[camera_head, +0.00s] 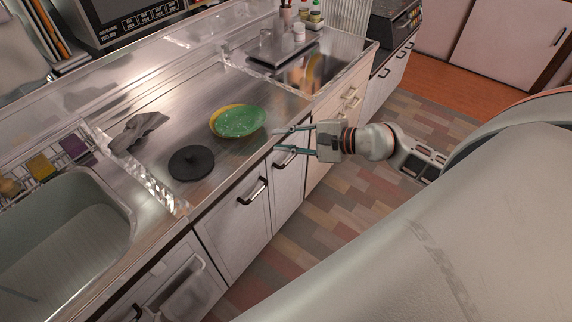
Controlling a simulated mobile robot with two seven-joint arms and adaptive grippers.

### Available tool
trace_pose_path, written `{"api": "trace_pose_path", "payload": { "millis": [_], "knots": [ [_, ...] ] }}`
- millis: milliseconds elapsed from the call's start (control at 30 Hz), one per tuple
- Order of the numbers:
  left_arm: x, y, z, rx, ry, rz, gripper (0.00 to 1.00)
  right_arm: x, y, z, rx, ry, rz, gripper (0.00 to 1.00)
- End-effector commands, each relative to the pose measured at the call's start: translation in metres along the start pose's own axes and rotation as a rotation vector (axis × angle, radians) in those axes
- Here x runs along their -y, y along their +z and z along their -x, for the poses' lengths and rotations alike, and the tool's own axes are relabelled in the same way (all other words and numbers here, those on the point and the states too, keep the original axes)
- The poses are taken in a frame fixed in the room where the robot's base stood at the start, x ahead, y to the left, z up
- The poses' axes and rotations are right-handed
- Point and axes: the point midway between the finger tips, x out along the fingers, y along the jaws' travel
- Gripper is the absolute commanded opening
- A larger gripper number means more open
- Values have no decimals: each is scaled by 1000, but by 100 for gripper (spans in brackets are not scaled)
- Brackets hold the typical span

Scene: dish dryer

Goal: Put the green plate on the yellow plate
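The green plate (240,121) with light speckles lies on the steel counter in the middle of the view. It rests over the yellow plate (216,113), whose rim shows along its left and upper edge. The green plate looks shifted toward the right of the yellow one; whether it also touches the counter I cannot tell. My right gripper (276,141) is to the right of and nearer than the plates, by the counter's front edge. Its fingers are apart and empty, pointing left. My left gripper is not in view.
A black round lid (191,163) lies left of the plates, with a crumpled grey cloth (137,131) beyond it. A sink (62,240) is at lower left. Cabinet handles (252,191) project below the counter edge.

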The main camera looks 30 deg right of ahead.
Motion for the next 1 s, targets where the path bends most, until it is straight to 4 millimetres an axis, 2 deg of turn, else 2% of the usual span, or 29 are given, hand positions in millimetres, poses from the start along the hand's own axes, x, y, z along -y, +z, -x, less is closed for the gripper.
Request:
{"api": "trace_pose_path", "payload": {
  "millis": [33, 100, 267, 367, 467, 567, 667, 700, 733, 800, 900, 1000],
  "knots": [
    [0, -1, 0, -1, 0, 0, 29, -13, 14, -3, 50, -20, -189, 21],
    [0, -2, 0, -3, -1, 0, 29, -23, 31, -6, 120, -51, -478, 21],
    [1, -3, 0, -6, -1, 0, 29, -40, 49, -6, 249, -122, -1159, 21],
    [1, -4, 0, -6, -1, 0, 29, -52, 48, -5, 309, -170, -1589, 21],
    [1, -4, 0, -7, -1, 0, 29, -73, 38, -4, 354, -223, -2026, 21],
    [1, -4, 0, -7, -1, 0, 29, -103, 26, -4, 383, -291, -2462, 21],
    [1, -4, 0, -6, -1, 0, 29, -144, 17, -4, 397, -376, -2897, 21],
    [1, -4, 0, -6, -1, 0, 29, -163, 15, -4, 396, -416, -3068, 21],
    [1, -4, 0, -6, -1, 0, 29, -177, 14, -5, -369, 420, 2986, 21],
    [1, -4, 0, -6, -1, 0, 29, -211, 16, -5, -300, 416, 2719, 21],
    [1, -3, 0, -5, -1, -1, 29, -251, 24, -5, -227, 413, 2407, 21],
    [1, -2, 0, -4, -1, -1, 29, -279, 34, -5, -179, 410, 2196, 21]
  ]
}}
